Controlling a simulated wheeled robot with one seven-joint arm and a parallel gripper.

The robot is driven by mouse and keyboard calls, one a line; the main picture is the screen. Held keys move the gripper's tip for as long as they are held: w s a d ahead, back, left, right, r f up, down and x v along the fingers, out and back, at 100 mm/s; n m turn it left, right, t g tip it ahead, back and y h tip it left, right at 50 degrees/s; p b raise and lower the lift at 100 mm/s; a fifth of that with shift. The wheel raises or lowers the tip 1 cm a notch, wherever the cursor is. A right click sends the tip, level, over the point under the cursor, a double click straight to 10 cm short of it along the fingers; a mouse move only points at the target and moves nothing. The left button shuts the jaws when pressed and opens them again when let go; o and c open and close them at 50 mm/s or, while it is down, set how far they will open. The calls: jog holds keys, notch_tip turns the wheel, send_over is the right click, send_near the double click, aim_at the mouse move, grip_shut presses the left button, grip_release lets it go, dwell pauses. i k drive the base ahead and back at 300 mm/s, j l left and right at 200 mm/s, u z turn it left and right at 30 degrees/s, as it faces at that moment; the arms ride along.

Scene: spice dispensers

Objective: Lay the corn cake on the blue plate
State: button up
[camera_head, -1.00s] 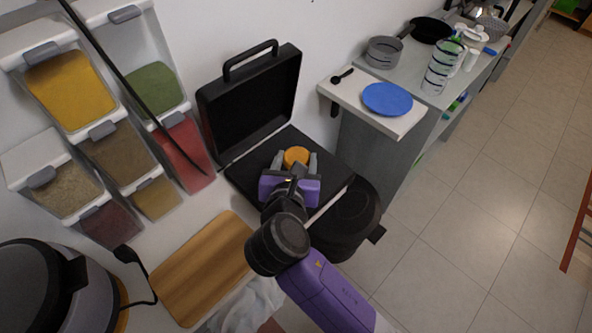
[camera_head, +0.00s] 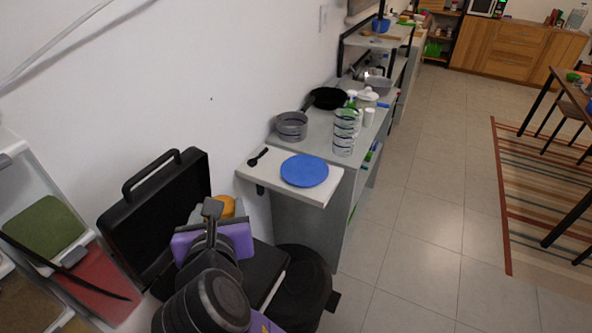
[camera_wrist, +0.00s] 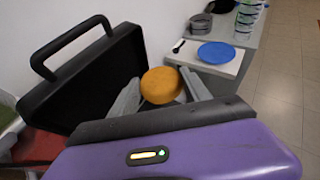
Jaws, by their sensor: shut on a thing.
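The corn cake (camera_wrist: 161,85) is a round orange-yellow disc. My gripper (camera_wrist: 160,93) is shut on it, with one grey finger at each side. In the head view the corn cake (camera_head: 226,205) shows partly behind my gripper (camera_head: 222,212), in front of the open black case. The blue plate (camera_head: 304,170) lies flat and empty on a white board, up and to the right of my gripper. The plate (camera_wrist: 216,52) also shows in the wrist view, beyond the corn cake. The cake and the plate are apart.
The open black case (camera_head: 160,205) stands at the left with its lid up. The white board (camera_head: 322,190) bears the plate and a black spoon (camera_head: 258,156). A grey pot (camera_head: 292,125), stacked glasses (camera_head: 345,133) and a black pan (camera_head: 328,97) stand behind. Open floor lies right.

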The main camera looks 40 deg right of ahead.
aim_at(305, 169)
jog(key=i+l, duration=0.1)
jog(key=l, duration=0.3)
jog(key=i+l, duration=0.1)
jog(key=l, duration=0.25)
jog(key=i+l, duration=0.1)
jog(key=l, duration=0.3)
jog(key=i+l, duration=0.1)
jog(key=l, duration=0.25)
jog(key=i+l, duration=0.1)
jog(key=l, duration=0.3)
